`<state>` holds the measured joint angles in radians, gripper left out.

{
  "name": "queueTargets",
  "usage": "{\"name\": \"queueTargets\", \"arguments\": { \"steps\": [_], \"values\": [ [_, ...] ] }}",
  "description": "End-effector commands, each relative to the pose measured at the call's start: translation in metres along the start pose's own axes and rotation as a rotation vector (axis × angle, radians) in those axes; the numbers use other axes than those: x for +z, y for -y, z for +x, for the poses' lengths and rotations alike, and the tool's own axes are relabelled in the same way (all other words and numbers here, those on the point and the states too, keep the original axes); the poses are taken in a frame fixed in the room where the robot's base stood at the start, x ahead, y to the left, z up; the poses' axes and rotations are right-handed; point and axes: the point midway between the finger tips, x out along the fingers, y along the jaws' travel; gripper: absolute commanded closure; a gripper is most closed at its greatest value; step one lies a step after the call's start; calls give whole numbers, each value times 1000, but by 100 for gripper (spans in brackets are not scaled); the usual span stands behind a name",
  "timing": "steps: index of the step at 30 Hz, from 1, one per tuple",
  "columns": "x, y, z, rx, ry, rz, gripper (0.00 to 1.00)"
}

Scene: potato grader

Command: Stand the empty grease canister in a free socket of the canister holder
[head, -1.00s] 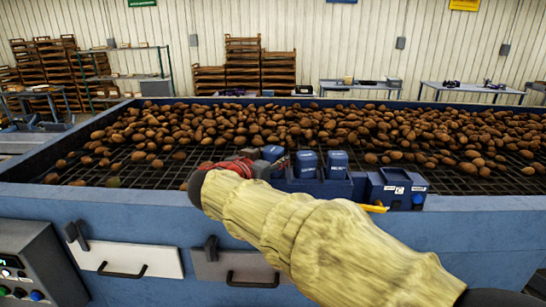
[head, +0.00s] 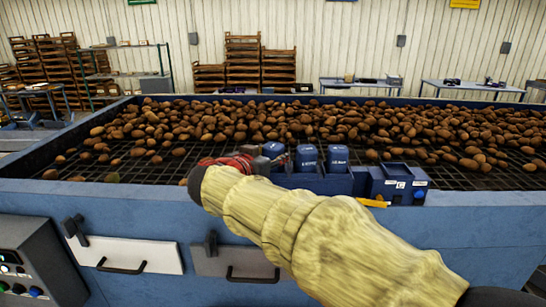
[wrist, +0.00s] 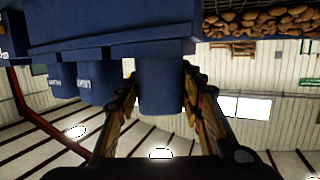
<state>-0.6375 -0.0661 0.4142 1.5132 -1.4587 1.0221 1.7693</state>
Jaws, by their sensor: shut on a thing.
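My gripper (head: 240,163), with red on its fingers, is shut on a blue canister (head: 274,151) at the left end of the blue canister holder (head: 312,184). In the upside-down wrist view, the fingers (wrist: 160,100) flank the held canister (wrist: 160,82), which looks about upright. Its base end meets the edge of the holder (wrist: 110,48) in the picture. I cannot tell how deep it sits in a socket. Two more blue canisters with white lettering, one in the middle (head: 306,158) and one at right (head: 338,159), stand in the holder. My sleeved arm hides part of the holder's front.
The holder is at the near rim of the blue grader (head: 480,205), in front of a mesh bed of potatoes (head: 300,120). A blue box (head: 397,183) stands right of it, with a yellow item (head: 373,202) beside it. Drawers with handles (head: 125,253) are below.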

Motion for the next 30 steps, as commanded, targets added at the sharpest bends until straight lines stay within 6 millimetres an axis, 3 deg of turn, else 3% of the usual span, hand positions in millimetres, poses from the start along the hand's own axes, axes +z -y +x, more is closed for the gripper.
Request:
{"name": "queueTargets", "arguments": {
  "steps": [10, 11, 22, 30],
  "values": [
    [4, 0, 1, 0, -1, 0, 93],
    [4, 0, 1, 0, -1, 0, 62],
    [4, 0, 1, 0, 0, 0, 41],
    [4, 0, 1, 0, 0, -1, 41]
  ]
}}
